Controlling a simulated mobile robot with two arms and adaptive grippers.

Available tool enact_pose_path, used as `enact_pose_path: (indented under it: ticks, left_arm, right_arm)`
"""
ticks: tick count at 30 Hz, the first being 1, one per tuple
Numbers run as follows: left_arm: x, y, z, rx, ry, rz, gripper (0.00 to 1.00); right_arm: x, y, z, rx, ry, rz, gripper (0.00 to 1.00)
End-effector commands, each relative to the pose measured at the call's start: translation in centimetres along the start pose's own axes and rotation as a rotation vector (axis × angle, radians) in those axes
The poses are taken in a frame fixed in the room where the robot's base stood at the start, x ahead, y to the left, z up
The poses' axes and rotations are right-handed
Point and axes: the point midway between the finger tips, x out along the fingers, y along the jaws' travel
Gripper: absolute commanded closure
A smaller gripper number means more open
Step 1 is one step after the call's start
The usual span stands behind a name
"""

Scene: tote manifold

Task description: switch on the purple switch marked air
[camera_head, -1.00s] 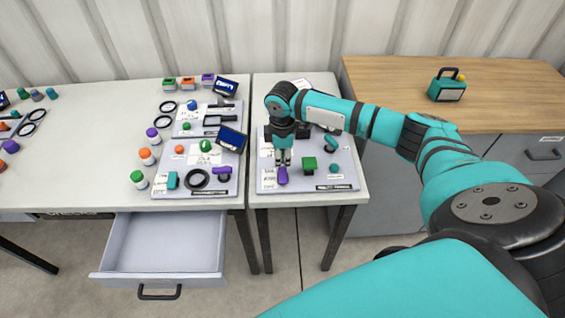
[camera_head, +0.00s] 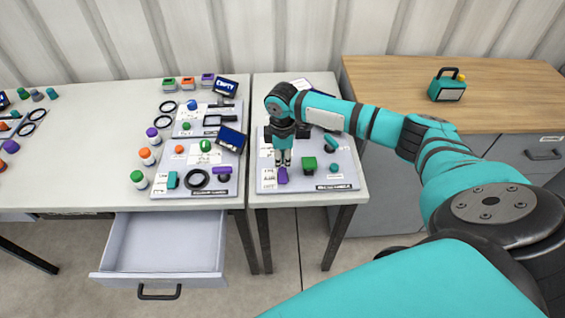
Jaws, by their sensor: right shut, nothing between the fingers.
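A small purple switch (camera_head: 282,175) stands at the front left of the grey panel (camera_head: 345,170) on the right-hand table. A white label (camera_head: 267,175) sits beside it, its text too small to read. My right gripper (camera_head: 283,164) is shut and empty, pointing down just behind the switch, its tips at or very near the switch's back side. I cannot tell whether they touch. My left gripper is not in view.
Another panel with a purple handle (camera_head: 222,170) is on the left table. An open drawer (camera_head: 165,245) juts out below it.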

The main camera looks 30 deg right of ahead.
Motion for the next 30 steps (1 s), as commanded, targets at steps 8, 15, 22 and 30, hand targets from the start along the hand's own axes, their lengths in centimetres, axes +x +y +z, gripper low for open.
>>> enact_pose_path:
  ticks: [8,15,22,30]
  left_arm:
    - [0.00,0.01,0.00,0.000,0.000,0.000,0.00]
    - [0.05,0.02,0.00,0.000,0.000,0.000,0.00]
    - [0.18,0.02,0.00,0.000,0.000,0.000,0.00]
    - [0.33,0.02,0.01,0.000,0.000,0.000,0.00]
  right_arm:
    - [0.00,0.00,0.00,0.000,0.000,0.000,1.00]
    - [0.10,0.00,0.00,0.000,0.000,0.000,1.00]
    - [0.44,0.01,-0.01,0.000,0.000,0.000,1.00]
    - [0.85,0.01,-0.02,0.000,0.000,0.000,1.00]
